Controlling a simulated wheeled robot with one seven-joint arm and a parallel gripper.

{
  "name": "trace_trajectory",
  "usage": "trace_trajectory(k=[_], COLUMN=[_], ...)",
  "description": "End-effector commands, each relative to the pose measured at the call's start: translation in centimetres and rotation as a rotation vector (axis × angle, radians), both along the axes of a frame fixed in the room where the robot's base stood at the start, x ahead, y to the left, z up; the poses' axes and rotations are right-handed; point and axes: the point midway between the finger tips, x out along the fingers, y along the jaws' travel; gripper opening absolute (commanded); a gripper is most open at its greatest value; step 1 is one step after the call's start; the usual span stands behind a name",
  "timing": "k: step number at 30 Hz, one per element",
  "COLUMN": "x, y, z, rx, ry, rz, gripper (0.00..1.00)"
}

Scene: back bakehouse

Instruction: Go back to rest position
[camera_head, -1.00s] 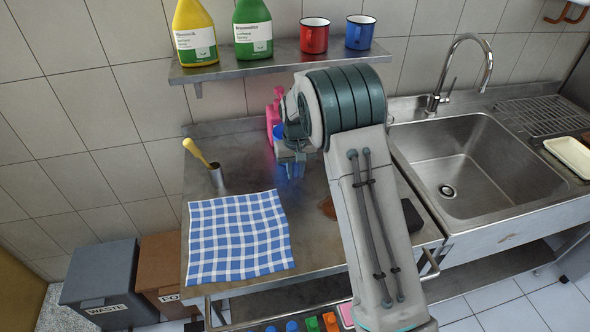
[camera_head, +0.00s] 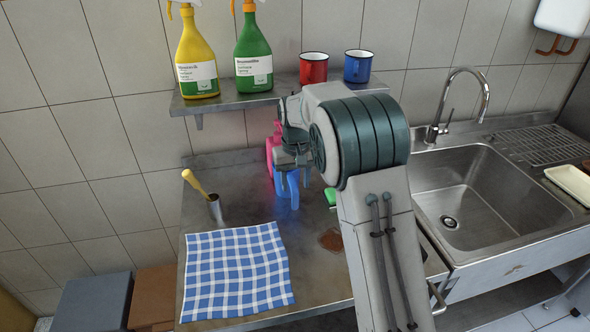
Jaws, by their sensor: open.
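My gripper (camera_head: 287,192) is at the back of the steel worktop (camera_head: 215,268), with its blue-looking fingers pointing down. It is open, and I see nothing between the fingers. My arm reaches up from the lower right and bends over the worktop. A pink object (camera_head: 271,152) stands against the wall just behind and left of the gripper, partly hidden by it. Whether the gripper touches it, I cannot tell. A small green object (camera_head: 330,196) lies to the right, partly hidden by my arm.
The shelf (camera_head: 230,98) above holds two spray bottles and two mugs. The sink (camera_head: 480,205) and its tap (camera_head: 466,88) are on the right.

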Motion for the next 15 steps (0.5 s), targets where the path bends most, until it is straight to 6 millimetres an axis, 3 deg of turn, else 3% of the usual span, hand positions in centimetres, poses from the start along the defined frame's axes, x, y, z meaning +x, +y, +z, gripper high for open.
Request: trace_trajectory(k=[6,11,15], x=[0.0,-0.1,-1.3], y=[0.0,-0.1,-1.1], z=[3.9,5.3,6.7], rx=[0.0,0.001,0.008], ry=[-0.001,-0.001,-0.013], rz=[-0.001,-0.002,-0.015], gripper=[0.45,0.45,0.45])
